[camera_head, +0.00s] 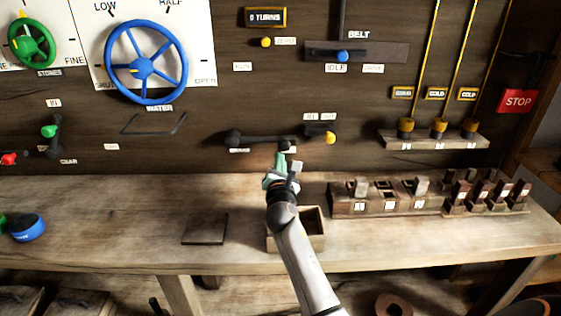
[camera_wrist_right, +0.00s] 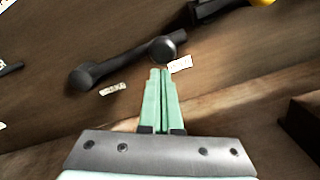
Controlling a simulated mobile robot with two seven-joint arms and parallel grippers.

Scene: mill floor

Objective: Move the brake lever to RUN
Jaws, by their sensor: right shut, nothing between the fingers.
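A black lever (camera_head: 262,139) lies nearly level on the dark wall panel, with a round boss at its left end and a round knob at its right end. It also shows in the right wrist view (camera_wrist_right: 122,63). My right gripper (camera_head: 281,152) is shut and empty just below the knob end. In the right wrist view its green fingertips (camera_wrist_right: 160,72) are pressed together just under the knob; contact cannot be told. My left gripper is out of view.
A short black lever with a yellow knob (camera_head: 330,137) is close on the right. A blue handwheel (camera_head: 146,63) is up left. Below my right arm are an open wooden box (camera_head: 315,222) and a block rack (camera_head: 345,208) on the bench (camera_head: 110,215). A red STOP sign (camera_head: 518,101) is far right.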

